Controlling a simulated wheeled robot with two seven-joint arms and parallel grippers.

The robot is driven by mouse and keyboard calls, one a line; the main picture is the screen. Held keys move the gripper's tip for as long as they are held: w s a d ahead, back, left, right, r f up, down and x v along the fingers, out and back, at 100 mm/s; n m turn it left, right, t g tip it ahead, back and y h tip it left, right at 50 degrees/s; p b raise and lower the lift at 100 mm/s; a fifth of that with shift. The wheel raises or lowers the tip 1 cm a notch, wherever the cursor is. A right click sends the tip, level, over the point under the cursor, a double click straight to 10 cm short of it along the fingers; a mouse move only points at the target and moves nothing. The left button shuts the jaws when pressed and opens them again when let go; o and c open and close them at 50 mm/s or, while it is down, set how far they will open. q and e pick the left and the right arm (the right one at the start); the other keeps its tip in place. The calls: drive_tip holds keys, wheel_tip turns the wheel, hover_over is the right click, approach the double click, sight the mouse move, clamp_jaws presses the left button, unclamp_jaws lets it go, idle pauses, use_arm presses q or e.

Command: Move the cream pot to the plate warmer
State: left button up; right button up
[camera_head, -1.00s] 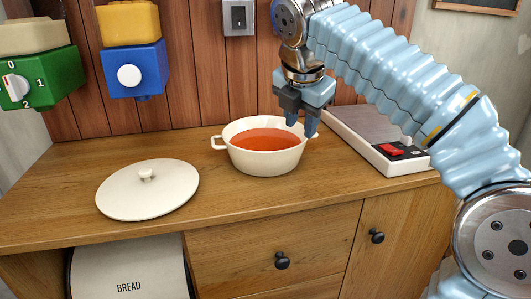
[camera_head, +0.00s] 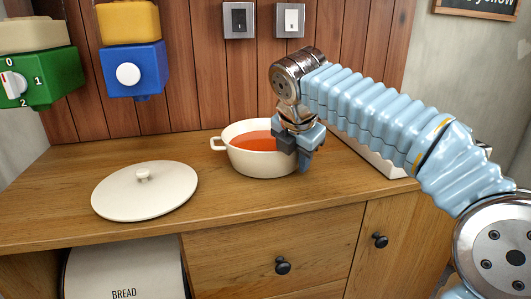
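The cream pot (camera_head: 262,163), open and holding orange-red soup (camera_head: 252,141), stands on the wooden counter. Its left handle (camera_head: 217,143) shows; its right handle is hidden behind my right gripper (camera_head: 304,158). The gripper points down at the pot's right rim. Whether its fingers are closed on the handle cannot be seen. The plate warmer, a pale flat box (camera_head: 362,147) on the counter to the right, is mostly covered by my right arm. My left gripper is out of view.
A cream lid (camera_head: 145,190) lies on the counter left of the pot. A green box with a dial (camera_head: 40,80) and a blue block (camera_head: 133,70) jut out at upper left. Two switches (camera_head: 239,19) are on the plank wall. Drawers and a bread bin (camera_head: 125,272) are below.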

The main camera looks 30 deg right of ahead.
clamp_jaws()
idle(1.1)
drive_tip(key=shift+r, duration=0.15)
